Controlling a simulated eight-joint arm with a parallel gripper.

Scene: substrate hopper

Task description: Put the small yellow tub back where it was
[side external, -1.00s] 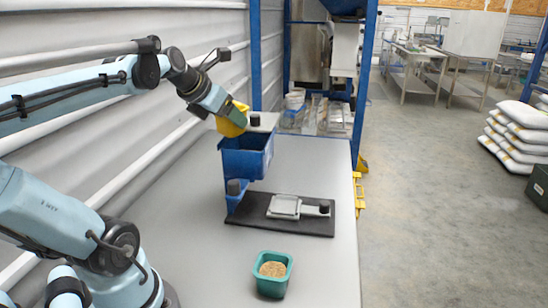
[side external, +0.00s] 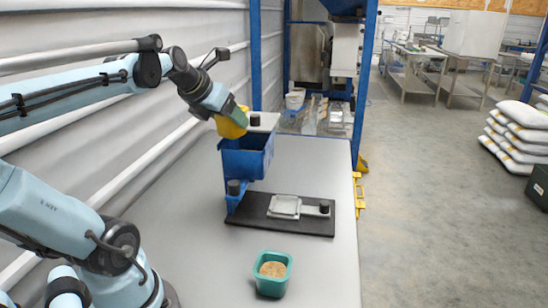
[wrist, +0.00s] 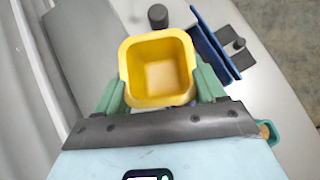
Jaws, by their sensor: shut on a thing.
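The small yellow tub (side external: 231,123) is held in my gripper (side external: 236,117), above the rim of the blue hopper (side external: 246,163). In the wrist view the tub (wrist: 158,68) shows its open mouth. Its inside looks empty. The green fingers of my gripper (wrist: 160,88) press on its left and right sides. The tub is tilted in the side view. The blue hopper (wrist: 215,45) shows only in part at the right of the wrist view.
A black base plate (side external: 255,217) below the hopper carries a pale square tray (side external: 285,206). A teal tub (side external: 273,275) with brown grainy stuff stands near the table's front. The grey table (side external: 195,245) is bare to its left. A ribbed wall (side external: 120,110) runs along the left.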

